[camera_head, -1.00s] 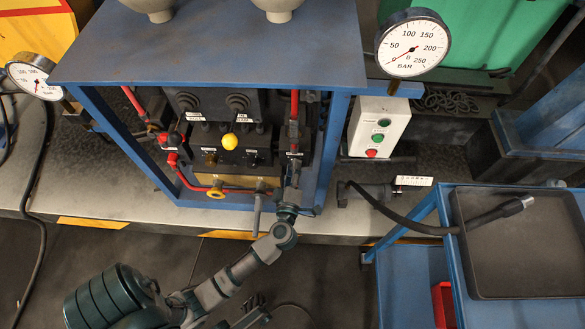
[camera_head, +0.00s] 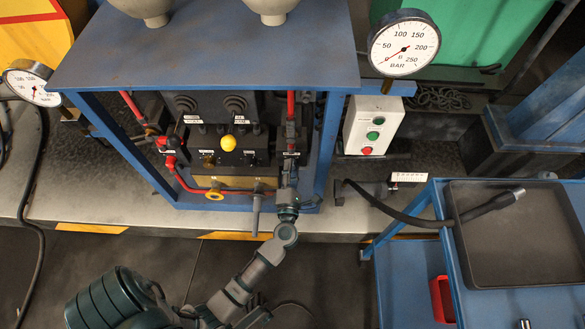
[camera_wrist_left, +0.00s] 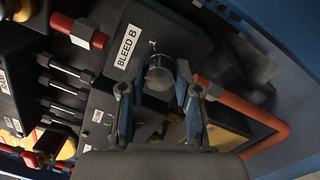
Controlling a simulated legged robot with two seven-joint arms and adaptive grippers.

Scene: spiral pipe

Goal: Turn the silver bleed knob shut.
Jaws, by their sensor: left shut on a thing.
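The silver bleed knob (camera_wrist_left: 159,72) is a short round metal cylinder beside a white "BLEED B" label (camera_wrist_left: 124,46) on a dark block. It shows end-on in the left wrist view. My left gripper (camera_wrist_left: 158,88) has one blue-grey finger on each side of the knob and is shut on it. In the head view my left gripper (camera_head: 289,172) reaches up to the right side of the valve panel (camera_head: 222,160) and hides the knob. My right gripper does not show clearly in either view.
A blue frame (camera_head: 327,150) closes around the panel, its right post close to my gripper. A red pipe (camera_head: 291,105) runs above my gripper. A grey tray (camera_head: 515,265) on a blue cart stands at right.

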